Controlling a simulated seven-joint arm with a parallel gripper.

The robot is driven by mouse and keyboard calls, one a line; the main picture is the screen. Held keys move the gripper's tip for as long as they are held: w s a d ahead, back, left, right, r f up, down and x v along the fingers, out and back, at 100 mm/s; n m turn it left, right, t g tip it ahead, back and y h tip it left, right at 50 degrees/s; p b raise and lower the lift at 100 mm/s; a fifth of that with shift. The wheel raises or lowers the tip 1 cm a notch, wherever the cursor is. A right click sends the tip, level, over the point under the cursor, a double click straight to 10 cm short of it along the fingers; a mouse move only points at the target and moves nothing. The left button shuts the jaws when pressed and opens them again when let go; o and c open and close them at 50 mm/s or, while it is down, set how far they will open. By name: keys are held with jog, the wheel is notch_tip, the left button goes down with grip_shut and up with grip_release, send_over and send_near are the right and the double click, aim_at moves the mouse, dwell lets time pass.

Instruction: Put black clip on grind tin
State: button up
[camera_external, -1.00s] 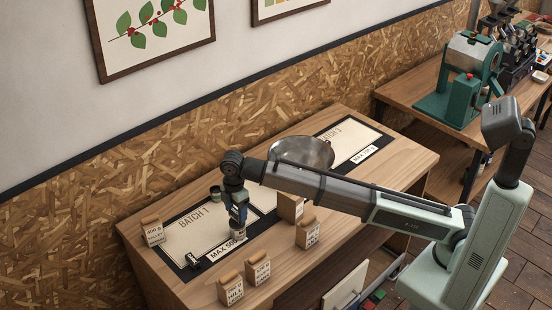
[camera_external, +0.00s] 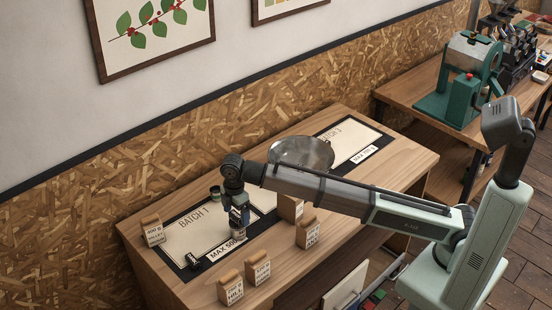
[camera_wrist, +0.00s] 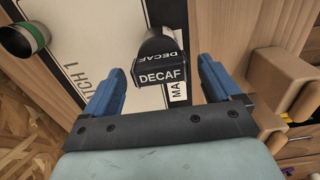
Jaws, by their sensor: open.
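A black piece lettered DECAF (camera_wrist: 160,75), which looks like the black clip, is in the wrist view between my two blue fingers, with gaps at both sides. It overlaps a dark rounded body; I cannot tell whether it rests on it. My gripper (camera_wrist: 158,88) is open. In the external view my gripper (camera_external: 239,207) is low over the BATCH 1 mat, at a small can-like thing (camera_external: 239,217) partly hidden by it.
Another small black item (camera_external: 192,260) lies at the mat's lower left corner. Several labelled bags stand around the mat, such as one at the left (camera_external: 153,233) and one at the front (camera_external: 257,267). A metal pan (camera_external: 303,152) sits further right.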

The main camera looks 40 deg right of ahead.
aim_at(236, 215)
jog(key=shift+r, duration=0.15)
notch_tip(236, 215, up, 12)
dwell(0.5)
